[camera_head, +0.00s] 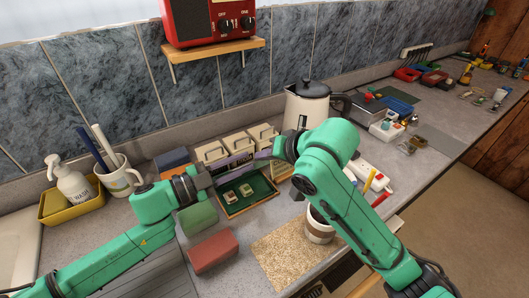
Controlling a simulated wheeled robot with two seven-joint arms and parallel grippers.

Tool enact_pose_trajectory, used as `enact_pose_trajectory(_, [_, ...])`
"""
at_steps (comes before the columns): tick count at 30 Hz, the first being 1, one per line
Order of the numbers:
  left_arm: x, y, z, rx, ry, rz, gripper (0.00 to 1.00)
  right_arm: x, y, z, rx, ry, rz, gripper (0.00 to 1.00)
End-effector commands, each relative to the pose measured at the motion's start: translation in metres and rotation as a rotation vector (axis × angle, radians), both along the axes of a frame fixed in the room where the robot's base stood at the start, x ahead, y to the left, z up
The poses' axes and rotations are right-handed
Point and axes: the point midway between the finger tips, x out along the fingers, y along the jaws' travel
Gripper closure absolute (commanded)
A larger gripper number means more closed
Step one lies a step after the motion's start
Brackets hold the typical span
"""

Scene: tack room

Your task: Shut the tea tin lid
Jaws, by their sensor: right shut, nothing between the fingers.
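An open box that looks like the tea tin (262,204) stands on the counter in the head view, with a dark green inside and two small pale packets in it. A purple strip (233,163) shows behind it, probably part of its raised lid, though I cannot tell for sure. My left gripper (209,181) is at the tin's left back corner, and its jaw opening is unclear. My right gripper (264,155) is shut and empty near the right end of the purple strip. Whether either gripper touches the tin is unclear.
Cream canisters (210,152) stand behind the tin, and a cream kettle (306,105) stands at the back right. A green block (197,217) and a red block (213,251) lie in front at left. A cup (319,229) and cork mat (283,254) are at the right front.

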Motion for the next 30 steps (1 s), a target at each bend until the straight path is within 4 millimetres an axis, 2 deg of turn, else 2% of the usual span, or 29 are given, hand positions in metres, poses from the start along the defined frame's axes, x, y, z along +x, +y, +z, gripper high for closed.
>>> enact_pose_trajectory(1, [0.002, 0.002, 0.003, 0.0, -0.006, 0.006, 0.63, -0.003, 0.003, -0.006, -0.004, 0.018, 0.011, 1.0])
enact_pose_trajectory(13, [0.0, 0.001, 0.001, -0.001, -0.003, 0.001, 0.63, -0.002, 0.002, -0.005, -0.003, 0.015, 0.007, 1.0])
enact_pose_trajectory(16, [-0.002, 0.005, 0.0, -0.001, 0.0, 0.002, 0.63, -0.002, 0.002, -0.005, -0.003, 0.014, 0.007, 1.0])
enact_pose_trajectory(30, [-0.05, 0.074, -0.001, 0.004, 0.004, -0.002, 0.63, -0.001, 0.001, -0.004, -0.002, 0.009, 0.004, 1.0])
